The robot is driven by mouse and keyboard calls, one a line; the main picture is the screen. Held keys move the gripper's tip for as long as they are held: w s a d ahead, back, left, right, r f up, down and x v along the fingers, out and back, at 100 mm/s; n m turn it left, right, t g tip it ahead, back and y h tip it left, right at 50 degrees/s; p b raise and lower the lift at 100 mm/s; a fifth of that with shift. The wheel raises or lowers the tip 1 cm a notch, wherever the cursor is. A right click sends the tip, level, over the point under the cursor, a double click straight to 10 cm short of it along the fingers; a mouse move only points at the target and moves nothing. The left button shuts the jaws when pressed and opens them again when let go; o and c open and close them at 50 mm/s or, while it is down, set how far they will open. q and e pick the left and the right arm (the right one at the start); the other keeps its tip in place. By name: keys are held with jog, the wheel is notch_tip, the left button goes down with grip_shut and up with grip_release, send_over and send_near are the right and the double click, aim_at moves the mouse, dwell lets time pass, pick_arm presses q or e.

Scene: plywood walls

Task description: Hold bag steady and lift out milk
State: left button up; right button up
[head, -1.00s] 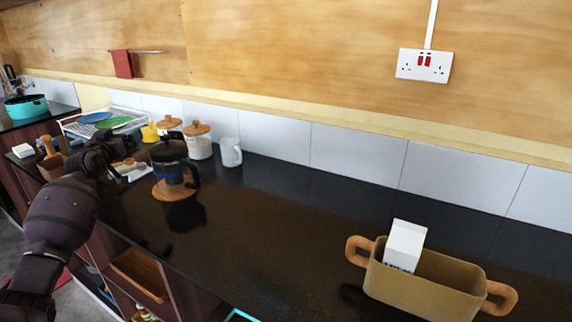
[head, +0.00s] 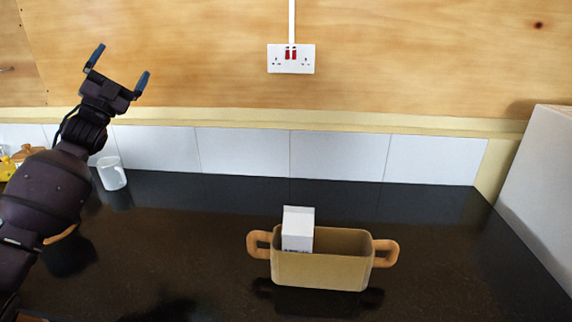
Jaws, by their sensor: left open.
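The bag (head: 330,272) is a tan, open-topped holder with an orange-brown loop handle at each end. It stands upright on the black counter, right of the middle of the head view. The milk (head: 298,230) is a white carton standing in the bag's left part, its top above the rim and its lower part hidden by the front wall. My left gripper (head: 118,68) is open and empty, raised at the upper left with its fingers pointing up, well away from the bag. My right gripper is not in view.
The black counter (head: 440,245) is clear around the bag. A white mug (head: 111,173) stands at the back left, partly near my arm. A tall white panel (head: 540,190) bounds the right side. A socket (head: 291,59) is on the plywood wall behind.

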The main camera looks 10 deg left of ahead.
pick_arm(q)
jog(key=s+d+r+m+g+h, duration=0.1)
jog(key=d+r+m+g+h, duration=0.1)
jog(key=d+m+g+h, duration=0.65)
jog(key=s+d+r+m+g+h, duration=0.1)
jog(key=s+d+m+g+h, duration=0.1)
jog(key=d+m+g+h, duration=0.55)
jog(key=m+g+y, duration=0.9)
jog(key=m+y, duration=1.1)
jog(key=y, duration=0.6)
send_over(299, 219)
jog(key=f, duration=1.8)
jog(key=shift+w, duration=0.4)
jog(key=shift+f+y, duration=0.25)
jog(key=shift+y, duration=0.05)
notch_tip(299, 219, down, 12)
jog(key=shift+r, duration=0.25)
